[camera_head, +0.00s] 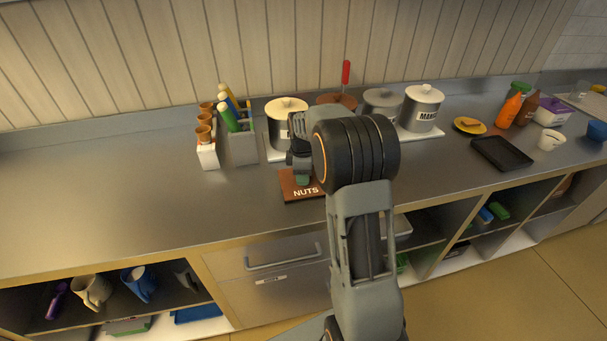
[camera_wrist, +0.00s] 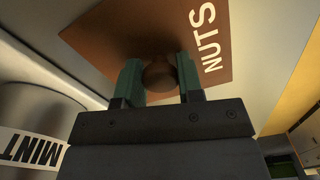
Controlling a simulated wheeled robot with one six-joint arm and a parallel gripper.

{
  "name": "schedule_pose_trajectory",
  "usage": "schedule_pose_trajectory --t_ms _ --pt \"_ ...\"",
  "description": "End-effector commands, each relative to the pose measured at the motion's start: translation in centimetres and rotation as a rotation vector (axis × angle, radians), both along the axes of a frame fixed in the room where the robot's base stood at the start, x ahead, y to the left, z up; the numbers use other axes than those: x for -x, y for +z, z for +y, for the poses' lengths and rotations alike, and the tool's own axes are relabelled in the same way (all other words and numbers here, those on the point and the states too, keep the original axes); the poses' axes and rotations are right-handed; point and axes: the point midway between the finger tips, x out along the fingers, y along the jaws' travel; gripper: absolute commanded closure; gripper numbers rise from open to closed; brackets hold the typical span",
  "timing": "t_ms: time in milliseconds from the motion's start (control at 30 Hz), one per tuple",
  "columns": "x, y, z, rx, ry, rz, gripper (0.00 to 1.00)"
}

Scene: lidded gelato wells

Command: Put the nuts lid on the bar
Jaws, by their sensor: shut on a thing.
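The nuts lid (camera_head: 290,187) is a flat brown square plate with white NUTS lettering, at the bar's middle, in front of the row of pots. In the wrist view the lid (camera_wrist: 125,28) fills the upper middle, and its round brown knob (camera_wrist: 159,75) sits between the green fingers. My gripper (camera_head: 303,180) is shut on that knob; it also shows in the wrist view (camera_wrist: 160,82). The lid looks flat, on or just above the steel bar (camera_head: 130,200); I cannot tell whether it touches. My arm hides its right part.
Behind stand a cream-lidded pot (camera_head: 287,110), a brown-topped well with a red-handled tool (camera_head: 346,72), a grey-lidded pot (camera_head: 382,101) and the mango pot (camera_head: 422,108). A cone holder (camera_head: 207,155) stands left. The bar's left side is clear.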

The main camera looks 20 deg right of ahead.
Motion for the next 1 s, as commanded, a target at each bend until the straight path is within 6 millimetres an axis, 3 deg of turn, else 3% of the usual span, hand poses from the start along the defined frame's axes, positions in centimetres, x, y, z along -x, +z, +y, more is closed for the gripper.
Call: schedule_pose_trajectory --t_ms 267,600,1000 --pt "0.0 0.0 0.0 0.0 0.0 0.001 0.41" --pt "0.0 0.6 0.0 0.0 0.0 0.0 0.4" --pt "-0.1 7.6 0.0 0.0 0.0 -0.003 0.4"
